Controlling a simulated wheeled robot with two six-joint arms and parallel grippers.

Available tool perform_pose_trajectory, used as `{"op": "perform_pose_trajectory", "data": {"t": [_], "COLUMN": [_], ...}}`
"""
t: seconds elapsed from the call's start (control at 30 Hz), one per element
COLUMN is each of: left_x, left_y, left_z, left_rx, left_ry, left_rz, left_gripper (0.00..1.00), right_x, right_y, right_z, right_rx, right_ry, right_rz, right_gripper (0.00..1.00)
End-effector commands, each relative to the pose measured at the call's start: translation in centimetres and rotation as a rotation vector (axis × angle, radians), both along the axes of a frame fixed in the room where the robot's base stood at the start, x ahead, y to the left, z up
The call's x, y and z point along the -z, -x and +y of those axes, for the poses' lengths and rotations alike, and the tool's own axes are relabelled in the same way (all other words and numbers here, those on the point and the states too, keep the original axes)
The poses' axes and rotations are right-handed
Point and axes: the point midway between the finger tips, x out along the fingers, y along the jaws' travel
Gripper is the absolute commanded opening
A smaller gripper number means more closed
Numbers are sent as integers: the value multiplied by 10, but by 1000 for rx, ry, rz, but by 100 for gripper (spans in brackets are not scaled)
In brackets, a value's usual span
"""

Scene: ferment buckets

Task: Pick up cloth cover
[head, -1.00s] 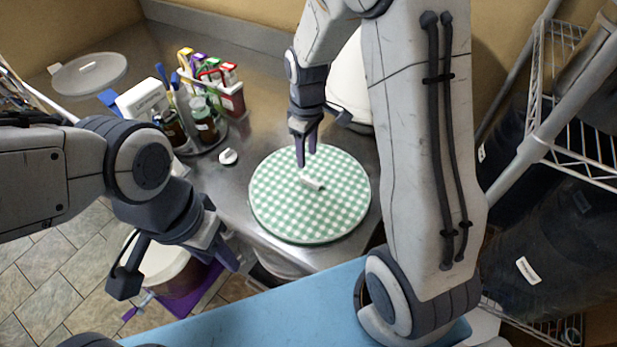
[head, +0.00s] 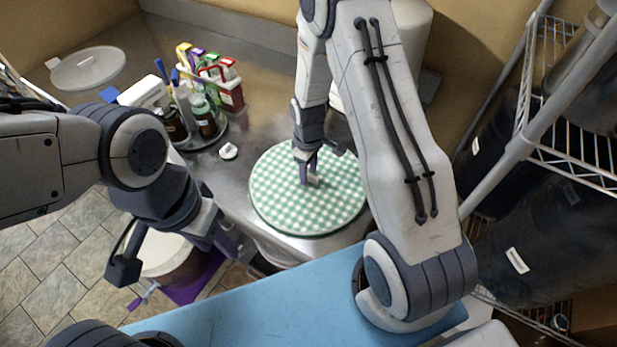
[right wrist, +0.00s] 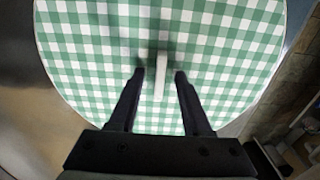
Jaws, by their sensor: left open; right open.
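The cloth cover (head: 275,205) is a round green-and-white checked disc lying flat on the steel counter. A small white bar-shaped handle stands at its middle, and it shows in the right wrist view (right wrist: 160,76). My right gripper (head: 308,180) is open at the cover's middle. In the right wrist view its two fingers (right wrist: 158,76) stand on either side of the white handle, apart from it. In the head view the fingers partly hide the handle. My left gripper (head: 180,262) is open and empty, low over the floor side of the counter, away from the cover.
A round tray (head: 205,143) with jars and markers stands left of the cover, with a small white piece (head: 228,151) nearby. A clear lid (head: 88,68) lies at the back left. A lidded bucket (head: 165,258) is below. A wire shelf (head: 570,150) stands at right.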

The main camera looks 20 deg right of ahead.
Motion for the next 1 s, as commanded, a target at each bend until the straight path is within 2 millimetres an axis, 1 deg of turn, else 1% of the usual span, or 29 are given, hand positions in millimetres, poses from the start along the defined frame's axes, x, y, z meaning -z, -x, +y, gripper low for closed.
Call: {"op": "perform_pose_trajectory", "data": {"t": [0.17, 0.2, 0.27, 0.3, 0.33, 0.77, 0.87, 1.0], "left_x": [0, 0, 0, 0, 0, 2, 4, 11], "left_y": [0, 0, 0, 0, 0, 0, 0, 0], "left_z": [0, 0, 0, 0, 0, 0, 0, 0], "left_rx": [0, 0, 0, 0, 0, 0, 0, 1], "left_ry": [0, 0, 0, 0, 0, 0, 0, 0], "left_rz": [0, 0, 0, 0, 0, 0, 0, 0], "left_gripper": [43, 43, 43, 43, 43, 43, 43, 43], "right_x": [1, 1, 0, 0, 0, -2, -8, -24], "right_y": [0, 0, 0, 0, 0, -1, -1, -2], "right_z": [0, 0, 0, 0, 0, 0, 0, 0], "right_rx": [0, 0, 0, 0, 0, 0, 0, 0], "right_ry": [0, 0, 0, 0, 0, 0, 0, 0], "right_rz": [0, 0, 0, 0, 0, -1, -1, -6], "right_gripper": [49, 45, 22, 7, 0, 0, 0, 0]}}
